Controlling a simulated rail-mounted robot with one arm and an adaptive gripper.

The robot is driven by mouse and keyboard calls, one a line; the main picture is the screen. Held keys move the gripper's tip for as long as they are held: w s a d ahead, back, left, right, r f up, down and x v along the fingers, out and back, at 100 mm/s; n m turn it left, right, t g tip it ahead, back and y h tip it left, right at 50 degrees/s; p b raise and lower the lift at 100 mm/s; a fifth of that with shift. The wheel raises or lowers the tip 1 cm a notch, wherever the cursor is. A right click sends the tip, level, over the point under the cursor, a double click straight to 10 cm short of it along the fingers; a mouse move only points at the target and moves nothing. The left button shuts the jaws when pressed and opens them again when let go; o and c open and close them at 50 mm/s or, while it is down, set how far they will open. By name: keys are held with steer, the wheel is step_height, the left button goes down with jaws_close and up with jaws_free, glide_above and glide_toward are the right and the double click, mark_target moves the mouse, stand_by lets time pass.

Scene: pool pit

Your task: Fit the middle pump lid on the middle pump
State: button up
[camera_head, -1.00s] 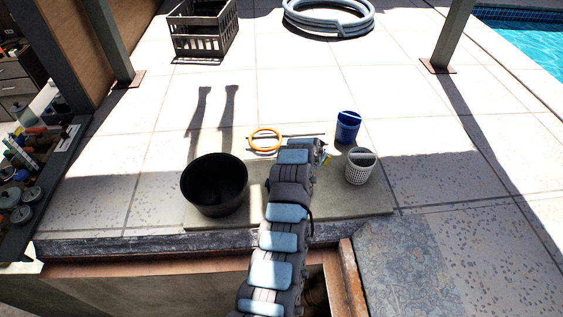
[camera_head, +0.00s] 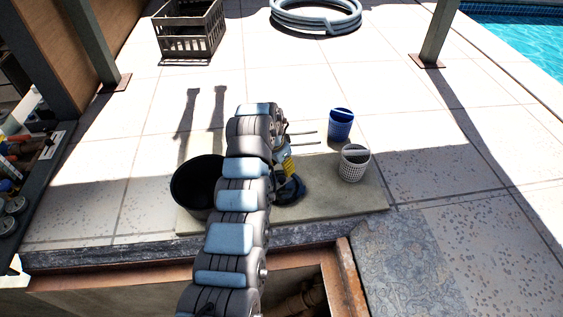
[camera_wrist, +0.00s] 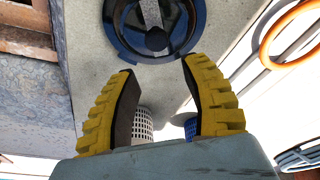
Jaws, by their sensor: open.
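The pump lid, a dark blue ring with a clear centre and a black knob, lies on the stone slab in the head view (camera_head: 289,190), partly hidden by my arm. In the wrist view the lid (camera_wrist: 121,38) is just beyond the fingertips and cut by the top edge. My gripper (camera_wrist: 157,66) is open, with nothing between its yellow fingers. In the head view my gripper (camera_head: 288,166) hangs over the slab by the lid, mostly behind my arm. I cannot identify the middle pump in either view.
A black bucket (camera_head: 190,185) stands left of my arm. A white basket (camera_head: 353,165) and a blue basket (camera_head: 340,125) stand to the right. An orange ring (camera_wrist: 290,38) shows in the wrist view. The pit opening (camera_head: 300,285) lies in front of the slab (camera_head: 340,205).

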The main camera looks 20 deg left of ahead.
mark_target(282, 178)
steer(key=shift+f+b, duration=1.05)
steer(key=shift+f, duration=2.6)
jaws_close()
steer(key=shift+r, duration=0.2)
steer(key=shift+r+p, duration=0.55)
steer(key=shift+r, duration=1.35)
steer(key=shift+w, duration=0.1)
